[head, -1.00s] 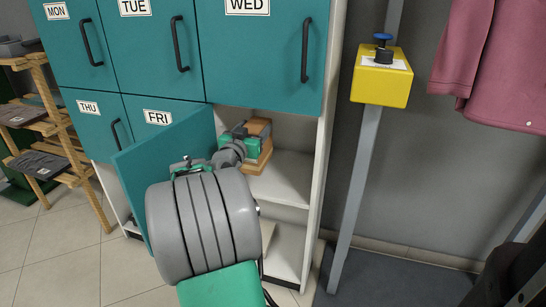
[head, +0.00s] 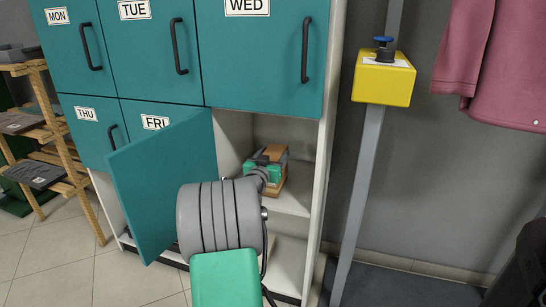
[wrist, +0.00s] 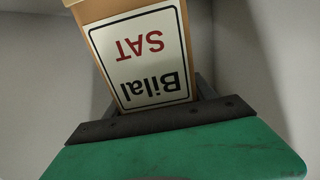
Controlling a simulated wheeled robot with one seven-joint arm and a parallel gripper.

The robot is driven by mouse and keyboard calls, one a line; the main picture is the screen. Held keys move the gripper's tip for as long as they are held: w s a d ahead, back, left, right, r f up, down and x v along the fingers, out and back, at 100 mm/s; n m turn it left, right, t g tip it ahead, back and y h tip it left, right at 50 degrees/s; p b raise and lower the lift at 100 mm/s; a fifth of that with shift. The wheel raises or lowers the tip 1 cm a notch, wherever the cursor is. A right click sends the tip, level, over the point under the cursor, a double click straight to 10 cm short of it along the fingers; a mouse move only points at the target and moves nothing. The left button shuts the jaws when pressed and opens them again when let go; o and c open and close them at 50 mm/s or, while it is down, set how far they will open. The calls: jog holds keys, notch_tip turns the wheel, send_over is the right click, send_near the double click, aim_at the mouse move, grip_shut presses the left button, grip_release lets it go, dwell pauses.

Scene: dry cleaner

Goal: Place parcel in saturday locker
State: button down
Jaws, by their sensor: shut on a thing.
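The parcel is a brown box (head: 277,182) with a white label reading "Bilal SAT", upside down in the wrist view (wrist: 143,55). My gripper (head: 266,172) is shut on it, inside the open locker (head: 294,199) below the WED door. The parcel is above or on the white shelf; I cannot tell whether it touches. The open teal door (head: 165,185) of this locker swings out to the left, its front label out of view. In the wrist view, my gripper (wrist: 155,115) shows a green body and dark jaws at the parcel, with pale locker walls around.
Shut teal lockers marked MON, TUE, WED (head: 262,55), THU and FRI surround the opening. A yellow box with a blue button (head: 384,78) stands on a post at right. Pink clothing (head: 500,65) hangs farther right. A wooden rack (head: 45,130) stands at left.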

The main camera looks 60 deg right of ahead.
jog(key=shift+c, duration=1.6)
grip_release()
jog(key=shift+r, duration=0.1)
jog(key=s+a+p, duration=0.2)
jog(key=a, duration=1)
